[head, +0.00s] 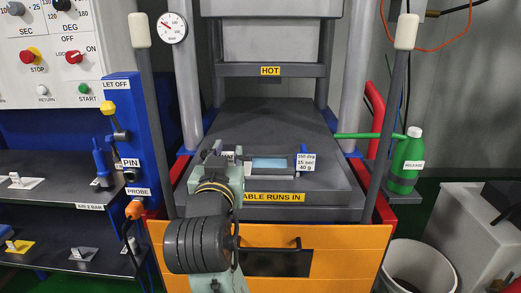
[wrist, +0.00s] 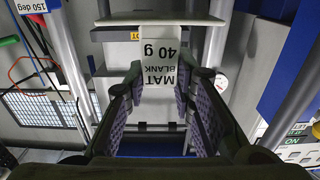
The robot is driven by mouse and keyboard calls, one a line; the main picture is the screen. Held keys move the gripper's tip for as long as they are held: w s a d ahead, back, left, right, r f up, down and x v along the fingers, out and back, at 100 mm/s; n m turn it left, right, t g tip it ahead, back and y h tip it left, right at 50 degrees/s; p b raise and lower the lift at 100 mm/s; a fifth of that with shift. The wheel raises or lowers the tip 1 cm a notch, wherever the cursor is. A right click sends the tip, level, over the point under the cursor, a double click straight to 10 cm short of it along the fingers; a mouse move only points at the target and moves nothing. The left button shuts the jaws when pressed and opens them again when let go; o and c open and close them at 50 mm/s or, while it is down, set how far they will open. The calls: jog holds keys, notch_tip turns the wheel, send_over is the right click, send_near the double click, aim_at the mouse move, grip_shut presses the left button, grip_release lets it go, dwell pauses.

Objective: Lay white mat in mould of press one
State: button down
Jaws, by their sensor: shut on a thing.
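The white mat (wrist: 160,19) shows edge-on at the top of the wrist view, with its tag (wrist: 160,62) reading MAT BLANK 40 g below it. My gripper (wrist: 160,82) is shut on this tag. In the head view my gripper (head: 216,153) is over the left part of the press table, and my arm hides most of it and the mat. The mould (head: 270,164) of the press is a pale blue recess on the table, just right of my gripper. I cannot tell the mat's height above the table.
The table (head: 330,183) extends from under the hot platen (head: 270,70). Upright levers (head: 152,110) (head: 394,110) flank it. A green release bottle (head: 406,162) and a bin (head: 418,270) stand right. Shelves (head: 45,210) on the left hold several tagged pieces.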

jog(key=w+d+p, duration=0.1)
jog(key=w+d, duration=0.1)
jog(key=w, duration=0.1)
jog(key=w+d+p, duration=0.1)
jog(key=w+d, duration=0.2)
jog(key=w, duration=0.1)
jog(key=w+d+f, duration=0.1)
jog(key=w+d, duration=0.2)
jog(key=w, duration=0.1)
jog(key=shift+w+d+f+p, duration=0.1)
jog(key=shift+w+d+p, duration=0.1)
jog(key=shift+p, duration=0.2)
jog(key=shift+w+d+f, duration=0.1)
jog(key=shift+f, duration=1.75)
jog(key=c, duration=1.4)
grip_release()
jog(key=shift+o, duration=0.2)
jog(key=s, duration=0.6)
jog(key=shift+s+f, duration=0.1)
jog(key=shift+f, duration=0.05)
jog(key=b, duration=0.2)
jog(key=shift+b, duration=0.3)
jog(key=shift+s+f+b, duration=0.1)
jog(key=shift+s+b, duration=0.05)
jog(key=shift+b, duration=0.45)
